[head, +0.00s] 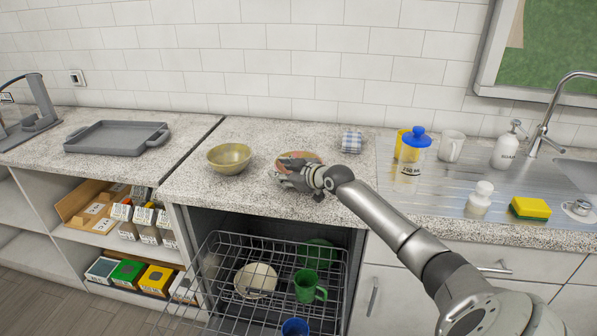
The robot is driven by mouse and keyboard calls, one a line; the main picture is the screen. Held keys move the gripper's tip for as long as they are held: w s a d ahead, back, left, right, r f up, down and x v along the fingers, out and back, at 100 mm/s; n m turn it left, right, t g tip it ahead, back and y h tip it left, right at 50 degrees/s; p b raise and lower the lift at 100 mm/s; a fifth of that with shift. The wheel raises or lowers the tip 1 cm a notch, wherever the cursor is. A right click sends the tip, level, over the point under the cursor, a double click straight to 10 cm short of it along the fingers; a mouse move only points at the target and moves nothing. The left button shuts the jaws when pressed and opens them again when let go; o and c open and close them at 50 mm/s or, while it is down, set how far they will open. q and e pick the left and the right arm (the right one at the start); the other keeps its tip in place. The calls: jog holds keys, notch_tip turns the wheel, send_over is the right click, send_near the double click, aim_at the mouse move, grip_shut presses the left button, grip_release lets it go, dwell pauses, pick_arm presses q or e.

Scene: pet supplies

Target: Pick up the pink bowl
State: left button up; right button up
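A bowl with a pinkish-brown rim (298,156) stands on the speckled counter, near its middle. It is mostly hidden behind my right gripper. My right gripper (288,181) is at the front side of this bowl, its arm coming in from the lower right. Its fingers overlap the bowl in the picture, and I cannot tell whether they touch it or are closed. My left gripper is not in view.
A yellowish bowl (229,157) stands to the left. A blue-lidded jar (413,155), mug (450,146) and soap bottle (507,148) stand by the sink. An open dishwasher rack (222,289) holds dishes below.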

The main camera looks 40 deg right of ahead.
jog(key=shift+w, duration=0.15)
jog(key=shift+c, duration=0.4)
grip_shut()
jog(key=shift+r, duration=0.15)
